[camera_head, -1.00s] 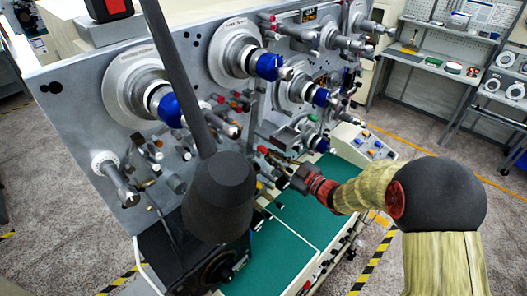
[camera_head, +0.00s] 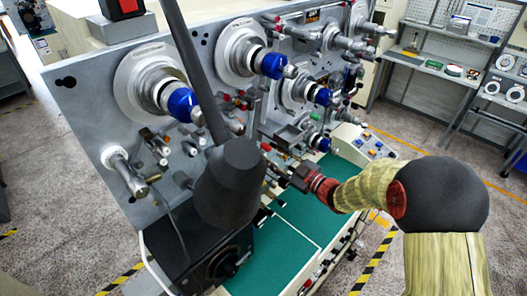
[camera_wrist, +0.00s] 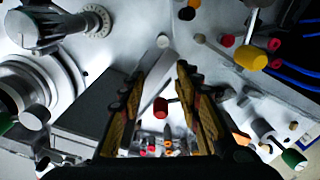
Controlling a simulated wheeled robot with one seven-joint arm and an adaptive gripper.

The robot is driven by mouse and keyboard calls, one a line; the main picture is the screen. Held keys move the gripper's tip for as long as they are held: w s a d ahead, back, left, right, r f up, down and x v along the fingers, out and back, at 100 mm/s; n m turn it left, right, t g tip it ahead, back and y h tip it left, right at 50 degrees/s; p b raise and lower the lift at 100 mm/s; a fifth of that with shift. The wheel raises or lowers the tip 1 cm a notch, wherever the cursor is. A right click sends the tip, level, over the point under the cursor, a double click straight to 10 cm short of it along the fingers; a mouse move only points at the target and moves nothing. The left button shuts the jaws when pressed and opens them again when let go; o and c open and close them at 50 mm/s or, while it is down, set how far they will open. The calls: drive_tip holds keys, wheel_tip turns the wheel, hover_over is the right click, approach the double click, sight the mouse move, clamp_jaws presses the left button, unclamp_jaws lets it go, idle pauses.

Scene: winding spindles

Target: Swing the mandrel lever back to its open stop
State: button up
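My gripper (camera_head: 284,164) is close in front of the winding machine's grey panel, low and right of the two large blue-ended spindles. In the wrist view my gripper (camera_wrist: 160,72) has its two fingers apart, with a clear gap. A small red knob (camera_wrist: 160,107) shows in the gap, near a pale bar (camera_wrist: 152,88); I see no finger contact. The fingers hide part of what lies behind. I cannot tell for certain which of several small levers and knobs is the mandrel lever. A red tip (camera_head: 265,147) shows just left of my gripper in the head view.
Blue-ended spindles (camera_head: 182,103) and (camera_head: 273,66) jut from the panel. Several coloured knobs crowd around the gripper. A green work surface (camera_head: 290,236) lies below. A dark grey rod with a thick base (camera_head: 232,180) stands in front. Shelves (camera_head: 430,70) are at the back right.

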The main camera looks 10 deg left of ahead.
drive_tip(key=v, duration=0.6)
drive_tip(key=shift+s+d+b, duration=0.2)
drive_tip(key=shift+d+b, duration=0.15)
drive_tip(key=shift+b, duration=0.05)
idle(0.4)
